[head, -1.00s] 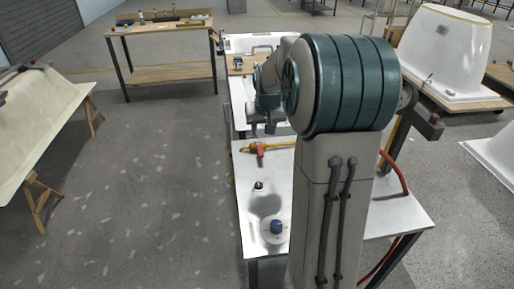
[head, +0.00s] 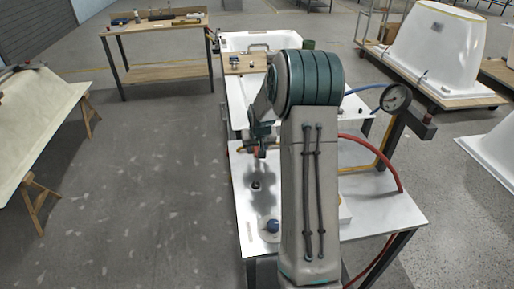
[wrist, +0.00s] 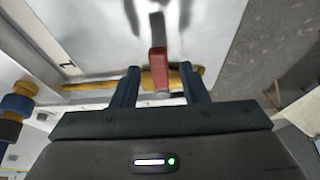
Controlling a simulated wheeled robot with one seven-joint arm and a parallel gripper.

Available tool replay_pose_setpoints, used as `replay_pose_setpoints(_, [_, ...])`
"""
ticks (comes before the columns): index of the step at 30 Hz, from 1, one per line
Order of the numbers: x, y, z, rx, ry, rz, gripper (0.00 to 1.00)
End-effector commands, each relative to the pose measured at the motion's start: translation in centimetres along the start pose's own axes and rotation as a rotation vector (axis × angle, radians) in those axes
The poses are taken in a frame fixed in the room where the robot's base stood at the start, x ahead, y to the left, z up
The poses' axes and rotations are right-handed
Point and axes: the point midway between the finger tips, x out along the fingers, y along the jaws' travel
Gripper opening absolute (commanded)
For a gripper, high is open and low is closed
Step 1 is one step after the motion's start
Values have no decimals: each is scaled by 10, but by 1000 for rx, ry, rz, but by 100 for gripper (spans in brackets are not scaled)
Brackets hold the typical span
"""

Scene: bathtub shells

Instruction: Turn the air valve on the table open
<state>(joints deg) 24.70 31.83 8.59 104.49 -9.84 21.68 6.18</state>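The air valve shows in the wrist view as a red lever handle (wrist: 158,58) over a yellow-brass body (wrist: 184,79). In the head view only a bit of its yellow body (head: 240,150) shows at the left edge of the white table (head: 247,205); my gripper and arm hide much of the rest. My gripper (head: 260,150) is over the valve. In the wrist view my gripper (wrist: 160,73) is open, one dark finger on each side of the red handle, with gaps showing. The handle points away from the palm, across the brass body.
A pressure gauge (head: 396,98) and a red hose (head: 388,158) are at the table's right. A blue knob (head: 272,226) and a small black fitting (head: 256,185) are on the near left of the tabletop. A white tub (head: 262,40) stands behind.

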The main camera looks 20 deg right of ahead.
Motion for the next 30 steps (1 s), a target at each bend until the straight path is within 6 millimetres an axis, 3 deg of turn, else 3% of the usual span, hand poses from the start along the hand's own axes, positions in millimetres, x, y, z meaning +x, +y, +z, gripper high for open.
replay_pose_setpoints(10, [4,0,0,0,0,1,40])
replay_pose_setpoints(15, [4,0,0,0,0,1,0])
replay_pose_setpoints(30, [7,-8,1,76,1,34,0])
